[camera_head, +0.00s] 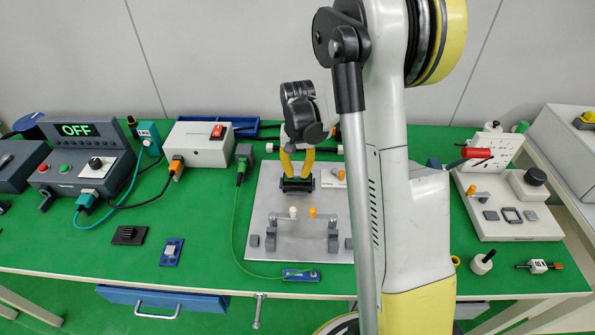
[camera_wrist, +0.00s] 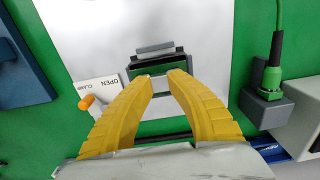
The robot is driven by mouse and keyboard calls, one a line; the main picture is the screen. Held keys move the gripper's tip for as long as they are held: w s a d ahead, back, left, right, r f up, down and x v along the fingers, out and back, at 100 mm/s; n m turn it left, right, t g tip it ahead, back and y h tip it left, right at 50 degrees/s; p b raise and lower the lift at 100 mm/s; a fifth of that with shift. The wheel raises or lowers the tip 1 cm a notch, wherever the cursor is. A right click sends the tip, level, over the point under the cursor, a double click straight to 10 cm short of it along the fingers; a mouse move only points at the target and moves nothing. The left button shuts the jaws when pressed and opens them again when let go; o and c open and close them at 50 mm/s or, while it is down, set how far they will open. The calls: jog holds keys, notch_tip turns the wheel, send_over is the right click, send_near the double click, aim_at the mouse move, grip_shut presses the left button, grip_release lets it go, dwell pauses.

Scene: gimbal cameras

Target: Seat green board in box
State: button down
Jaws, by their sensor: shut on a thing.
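My gripper (camera_head: 297,172) has its two yellow fingers pointing down at a black box (camera_head: 298,188) on a grey metal plate. In the wrist view the fingertips (camera_wrist: 164,73) are close together at the near side of the box (camera_wrist: 134,70). A dark green strip, which looks like the edge of the green board (camera_wrist: 158,59), shows inside the box's dark frame, against the fingertips. The fingers are shut on it. The fingers hide part of the board, and I cannot tell how deep it sits.
The metal plate (camera_head: 266,200) carries a bracket fixture (camera_head: 299,221) in front of the box. An OPEN/CLAMP switch with an orange lever (camera_wrist: 87,102) is beside the box. A green-plugged cable (camera_head: 241,168) runs along the plate's left side. A white-grey panel (camera_head: 511,197) stands at right.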

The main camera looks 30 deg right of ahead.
aim_at(297, 173)
jog(key=shift+f+b, duration=1.4)
jog(key=shift+f, duration=0.35)
jog(key=c, duration=1.2)
grip_release()
jog(key=shift+c, duration=0.2)
jog(key=shift+r, duration=0.1)
notch_tip(297, 173, up, 12)
